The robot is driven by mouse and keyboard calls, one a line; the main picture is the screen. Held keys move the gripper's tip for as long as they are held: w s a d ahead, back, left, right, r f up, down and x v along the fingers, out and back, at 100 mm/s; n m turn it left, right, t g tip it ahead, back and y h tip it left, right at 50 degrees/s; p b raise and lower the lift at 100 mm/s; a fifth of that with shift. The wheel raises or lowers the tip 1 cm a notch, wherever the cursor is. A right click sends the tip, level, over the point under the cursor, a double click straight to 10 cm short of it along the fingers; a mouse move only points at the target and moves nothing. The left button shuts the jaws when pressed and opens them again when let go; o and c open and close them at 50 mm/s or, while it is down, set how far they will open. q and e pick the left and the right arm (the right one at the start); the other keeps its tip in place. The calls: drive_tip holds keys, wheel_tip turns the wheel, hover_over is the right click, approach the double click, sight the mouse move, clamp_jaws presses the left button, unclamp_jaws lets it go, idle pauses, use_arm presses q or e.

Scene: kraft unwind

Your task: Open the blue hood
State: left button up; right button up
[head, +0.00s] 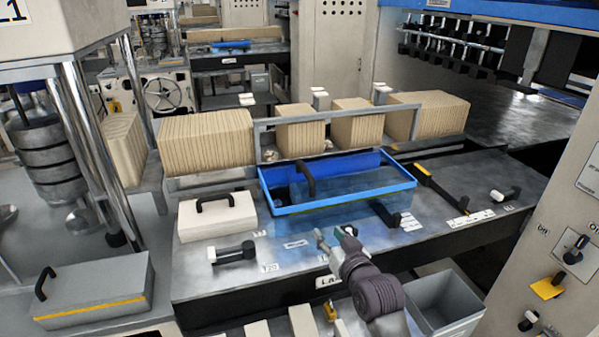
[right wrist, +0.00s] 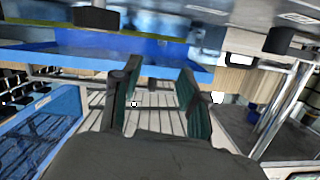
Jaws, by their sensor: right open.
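The blue hood (head: 410,186) is a blue-framed box with see-through panels on the grey machine table. A black handle (head: 307,180) stands up at its left part. My right gripper (head: 336,238) is in front of the hood, near its lower front edge, and looks empty and apart from the handle. In the right wrist view my right gripper's fingers (right wrist: 158,82) are spread with nothing between them. A blue surface (right wrist: 110,52) lies beyond them; I cannot tell for sure that it is the hood. My left gripper is not in view.
A white box with a black handle (head: 218,216) stands left of the hood, and a grey box (head: 95,288) farther left. Stacks of tan cardboard (head: 207,142) stand behind. A black-and-yellow lever (head: 440,188) is to the right. A grey bin (head: 445,303) is below the table edge.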

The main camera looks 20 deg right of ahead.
sight(307, 171)
drive_tip(key=w+r+t, duration=0.2)
drive_tip(key=w+r, duration=0.3)
drive_tip(key=r, duration=0.2)
drive_tip(key=shift+m, duration=0.4)
drive_tip(key=w+p, duration=0.2)
drive_tip(key=w, duration=0.3)
drive_tip(key=w+p, duration=0.2)
drive_tip(key=w, duration=0.4)
drive_tip(key=shift+w+a+f, duration=0.15)
drive_tip(key=shift+w, duration=0.15)
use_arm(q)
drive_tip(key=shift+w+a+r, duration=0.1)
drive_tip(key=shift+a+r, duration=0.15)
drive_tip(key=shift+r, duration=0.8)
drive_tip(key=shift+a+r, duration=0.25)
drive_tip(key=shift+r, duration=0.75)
use_arm(e)
drive_tip(key=shift+w+f, duration=0.1)
drive_tip(key=shift+w, duration=0.45)
drive_tip(key=shift+s, duration=0.1)
clamp_jaws()
